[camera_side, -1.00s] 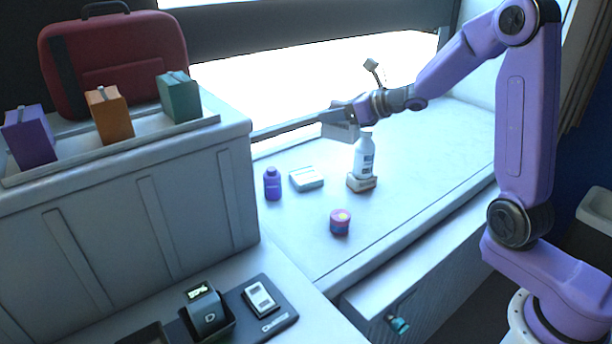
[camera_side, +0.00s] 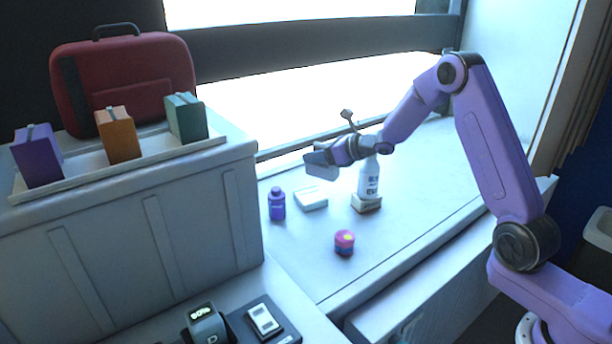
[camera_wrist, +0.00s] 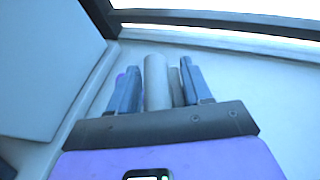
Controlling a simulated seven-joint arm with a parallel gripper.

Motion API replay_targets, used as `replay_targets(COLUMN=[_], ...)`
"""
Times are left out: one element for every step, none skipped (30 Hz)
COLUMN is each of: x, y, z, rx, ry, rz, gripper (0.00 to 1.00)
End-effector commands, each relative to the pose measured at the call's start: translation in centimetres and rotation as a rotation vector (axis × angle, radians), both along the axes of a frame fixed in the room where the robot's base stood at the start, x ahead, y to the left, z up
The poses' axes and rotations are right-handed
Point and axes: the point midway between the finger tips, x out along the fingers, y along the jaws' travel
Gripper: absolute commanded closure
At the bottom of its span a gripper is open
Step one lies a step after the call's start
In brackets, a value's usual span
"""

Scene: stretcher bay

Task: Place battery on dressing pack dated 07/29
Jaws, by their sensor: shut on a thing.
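My gripper (camera_side: 322,160) is shut on a grey block, which I take to be the battery (camera_wrist: 156,82). In the wrist view, it shows as pale grey rounded shapes between the two blue-grey fingers. In the side view, the gripper is in the air above and behind a flat white dressing pack (camera_side: 311,199), with a gap between them. A second pack (camera_side: 367,203) lies to the right, under a white bottle (camera_side: 369,180). The dates on both packs are too small to read.
A purple bottle (camera_side: 277,204) stands just left of the flat pack. A pink and purple tub (camera_side: 344,242) stands in front. The white bottle is close to my wrist on the right. A grey cabinet (camera_side: 130,215) rises at left. A black tray (camera_side: 285,338) lies in front.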

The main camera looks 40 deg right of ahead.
Motion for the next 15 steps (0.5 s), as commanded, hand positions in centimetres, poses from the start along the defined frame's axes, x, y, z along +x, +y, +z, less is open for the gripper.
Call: replay_targets(x=[0.9,1.2,1.6,2.0,2.3,2.8,3.1,3.4,3.8,4.0,4.3,4.6,4.7,4.8,4.9], y=[0.0,0.0,0.0,0.0,0.0,0.0,0.0,-0.1,-0.1,-0.1,-0.1,-0.1,-0.1,-0.1,-0.1], z=[-0.4,-0.9,-1.5,-1.9,-2.4,-2.9,-3.3,-3.6,-4.1,-4.4,-4.6,-4.9,-5.0,-5.2,-5.3], rx=[0.001,0.002,0.001,0.001,0.0,0.0,0.0,0.0,0.0,0.0,0.0,0.0,0.0,0.0,0.0], ry=[-0.002,0.0,0.0,0.0,0.0,0.0,-0.001,-0.001,-0.001,-0.002,-0.002,-0.003,-0.003,-0.003,-0.003], rz=[0.001,0.001,0.001,0.001,0.001,0.001,0.001,0.001,0.0,0.0,0.0,0.0,0.0,0.0,0.0], gripper=[1.0,1.0,1.0,1.0,1.0,1.0,1.0,1.0,1.0,1.0,1.0,1.0,1.0,1.0,1.0])
